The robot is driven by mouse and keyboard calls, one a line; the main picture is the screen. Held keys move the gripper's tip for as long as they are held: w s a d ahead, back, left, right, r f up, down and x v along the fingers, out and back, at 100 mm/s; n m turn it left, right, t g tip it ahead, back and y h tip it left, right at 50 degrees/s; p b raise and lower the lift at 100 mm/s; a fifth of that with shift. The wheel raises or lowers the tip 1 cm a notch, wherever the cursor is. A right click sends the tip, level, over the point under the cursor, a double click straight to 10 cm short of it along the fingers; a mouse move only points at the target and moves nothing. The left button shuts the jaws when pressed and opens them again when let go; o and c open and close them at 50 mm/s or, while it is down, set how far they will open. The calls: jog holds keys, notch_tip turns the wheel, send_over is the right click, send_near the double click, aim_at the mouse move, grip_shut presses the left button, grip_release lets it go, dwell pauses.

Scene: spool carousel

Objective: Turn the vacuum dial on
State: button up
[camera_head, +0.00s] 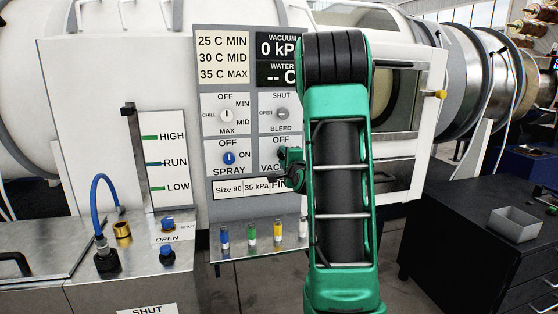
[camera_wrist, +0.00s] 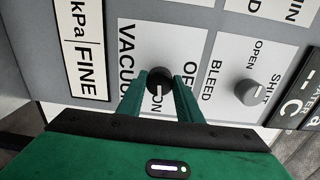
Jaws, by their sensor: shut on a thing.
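The vacuum dial (camera_wrist: 159,78) is a dark round knob on a white plate marked VACUUM and OFF, seen sideways in the wrist view. My gripper (camera_wrist: 161,90) is shut on it, with one green finger on each side. A pale mark shows at the dial's lower side, but I cannot tell which setting it points to.
The bleed dial (camera_wrist: 248,92) sits near the vacuum dial, and the blue spray dial (camera_head: 229,158) is to its left in the head view. A label strip (camera_head: 240,188) and several coloured pegs (camera_head: 251,236) are below. A black cabinet (camera_head: 480,220) stands at right.

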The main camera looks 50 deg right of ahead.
jog(key=shift+w+a+m, duration=0.2)
jog(key=shift+a+m, duration=0.05)
jog(key=shift+m, duration=0.35)
jog(key=o, duration=1)
jog(key=shift+o, duration=0.2)
jog(key=shift+s+d, duration=0.1)
jog(key=shift+d, duration=0.05)
jog(key=v, duration=1)
jog(key=shift+s+a, duration=0.2)
jog(key=shift+a, duration=0.05)
